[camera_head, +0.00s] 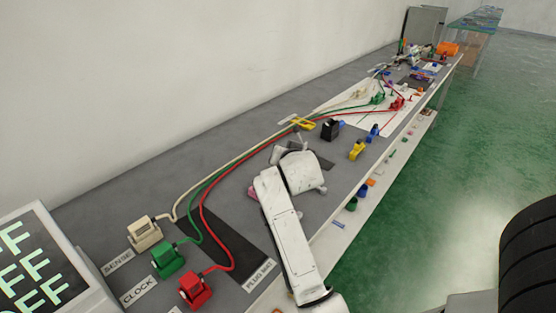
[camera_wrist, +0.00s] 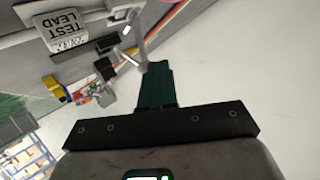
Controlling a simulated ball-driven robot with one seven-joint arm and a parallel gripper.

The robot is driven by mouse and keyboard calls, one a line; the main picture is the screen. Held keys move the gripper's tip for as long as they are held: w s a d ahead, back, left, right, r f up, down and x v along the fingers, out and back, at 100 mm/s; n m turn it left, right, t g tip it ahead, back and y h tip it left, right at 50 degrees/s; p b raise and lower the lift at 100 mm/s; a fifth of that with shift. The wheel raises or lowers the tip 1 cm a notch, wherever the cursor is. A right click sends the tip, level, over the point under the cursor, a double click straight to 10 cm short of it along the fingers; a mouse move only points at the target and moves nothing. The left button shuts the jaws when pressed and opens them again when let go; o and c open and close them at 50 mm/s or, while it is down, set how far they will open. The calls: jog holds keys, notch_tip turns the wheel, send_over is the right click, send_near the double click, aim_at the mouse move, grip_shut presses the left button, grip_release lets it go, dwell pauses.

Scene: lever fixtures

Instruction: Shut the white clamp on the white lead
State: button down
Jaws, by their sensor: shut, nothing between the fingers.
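In the head view, a cream-white lead (camera_head: 238,144) runs from the white plug block (camera_head: 145,233) by the SENSE label, along the bench to the right. A small cream-white shape (camera_head: 360,89) on the white sheet, near the lead's far end, may be the white clamp. It is too small to tell whether its jaws are open or shut. My gripper (camera_head: 290,147) is over the middle of the bench, well short of that shape. In the wrist view, my gripper's green fingers (camera_wrist: 157,66) are together and empty. I cannot make out the white clamp in that view.
Green (camera_head: 377,98) and red (camera_head: 397,103) clamps lie on the white sheet (camera_head: 347,110). Yellow clips (camera_head: 357,150), a black block (camera_head: 330,130) and blue pieces (camera_head: 373,131) stand near my gripper. The wall (camera_head: 200,70) runs behind the bench.

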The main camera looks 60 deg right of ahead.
jog(key=s+f+m+t+h+b, duration=0.1)
jog(key=b, duration=0.3)
jog(key=s+f+m+t+h+b, duration=0.1)
jog(key=s+f+t+b, duration=0.1)
jog(key=b, duration=0.2)
jog(key=shift+a, duration=0.35)
jog(key=shift+s+a+f+b, duration=0.1)
jog(key=shift+s+f+b, duration=0.2)
jog(key=shift+b, duration=0.45)
jog(key=shift+r, duration=0.15)
